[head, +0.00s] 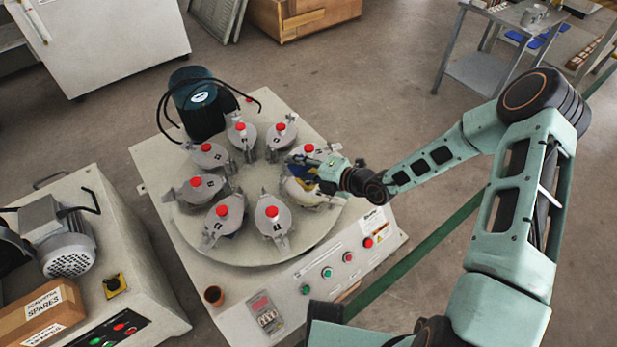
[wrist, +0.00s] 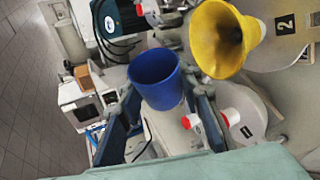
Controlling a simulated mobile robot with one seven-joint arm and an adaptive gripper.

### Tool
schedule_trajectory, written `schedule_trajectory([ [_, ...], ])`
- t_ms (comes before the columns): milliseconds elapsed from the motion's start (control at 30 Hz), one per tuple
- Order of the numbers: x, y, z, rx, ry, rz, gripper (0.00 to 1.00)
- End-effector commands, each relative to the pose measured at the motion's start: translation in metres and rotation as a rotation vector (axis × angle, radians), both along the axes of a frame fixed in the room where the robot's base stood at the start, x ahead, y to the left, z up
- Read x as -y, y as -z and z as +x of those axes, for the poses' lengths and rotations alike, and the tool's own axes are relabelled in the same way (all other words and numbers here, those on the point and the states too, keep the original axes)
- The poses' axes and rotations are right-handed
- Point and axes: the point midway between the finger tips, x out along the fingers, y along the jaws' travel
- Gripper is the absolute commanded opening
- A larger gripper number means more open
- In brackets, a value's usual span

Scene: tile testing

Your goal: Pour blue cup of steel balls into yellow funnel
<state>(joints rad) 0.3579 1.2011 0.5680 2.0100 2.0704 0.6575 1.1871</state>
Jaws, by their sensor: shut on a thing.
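A blue cup (wrist: 158,82) is between the fingers of my gripper (wrist: 163,108) in the wrist view. The gripper is shut on it. I see into its mouth, but no steel balls can be made out. The yellow funnel (wrist: 218,42) is up and right of the cup in the wrist view, its wide mouth showing, apart from the cup in the picture.
Several grey jars with red knobs (head: 222,211) ring the turntable (head: 260,256). A dark motor (head: 197,100) with cables stands behind them. Another machine (head: 72,250) stands at left.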

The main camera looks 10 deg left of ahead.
Motion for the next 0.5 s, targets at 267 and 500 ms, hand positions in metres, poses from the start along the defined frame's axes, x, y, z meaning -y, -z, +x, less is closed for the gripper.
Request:
schedule_trajectory([
  [267, -0.002, -0.003, -0.002, 0.104, 0.001, -0.101, 0.03],
  [500, -0.004, -0.009, -0.003, 0.15, -0.002, -0.145, 0.03],
])
